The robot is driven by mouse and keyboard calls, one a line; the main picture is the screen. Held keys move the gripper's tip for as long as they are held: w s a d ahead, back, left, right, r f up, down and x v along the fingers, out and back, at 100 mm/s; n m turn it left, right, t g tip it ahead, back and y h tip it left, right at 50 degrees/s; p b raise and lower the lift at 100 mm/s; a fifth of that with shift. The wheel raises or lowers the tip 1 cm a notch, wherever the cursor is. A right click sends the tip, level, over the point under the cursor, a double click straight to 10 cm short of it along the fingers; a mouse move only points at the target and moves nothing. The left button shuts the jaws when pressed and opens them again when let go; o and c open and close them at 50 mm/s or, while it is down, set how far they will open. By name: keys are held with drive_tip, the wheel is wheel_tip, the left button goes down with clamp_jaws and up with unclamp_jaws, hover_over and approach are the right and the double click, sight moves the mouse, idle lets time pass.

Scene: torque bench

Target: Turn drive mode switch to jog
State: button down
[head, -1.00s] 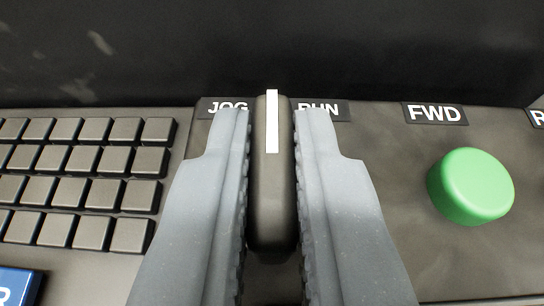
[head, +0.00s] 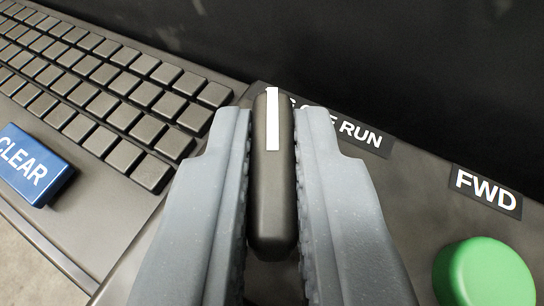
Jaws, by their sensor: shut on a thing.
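The drive mode switch is a dark upright knob (head: 272,205) with a white pointer line on its top, in the middle of the head view. My gripper (head: 272,120) is shut on it, with one ridged grey finger on each side. The label strip behind the knob is partly hidden; RUN (head: 361,133) reads clearly to the right. The pointer's tip lies at the strip's left end, where the JOG lettering (head: 296,103) is mostly covered by the knob and a finger.
A keypad of dark keys (head: 120,95) spreads to the left, with a blue CLEAR key (head: 32,165) at its near edge. To the right are a FWD label (head: 486,192) and a green button (head: 486,278). A dark wall stands behind the panel.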

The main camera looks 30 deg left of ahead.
drive_tip(key=shift+d+n+g+y+p, duration=0.15)
drive_tip(key=shift+n+g+y+p, duration=0.65)
drive_tip(key=shift+n+y+p, duration=1)
drive_tip(key=shift+h+p, duration=0.4)
drive_tip(key=shift+p, duration=0.3)
drive_tip(key=shift+g, duration=0.4)
drive_tip(key=c, duration=1.5)
unclamp_jaws()
drive_tip(key=shift+f, duration=0.1)
drive_tip(key=b+v, duration=0.1)
drive_tip(key=v, duration=1.2)
drive_tip(key=shift+s+d, duration=0.15)
drive_tip(key=shift+d, duration=0.2)
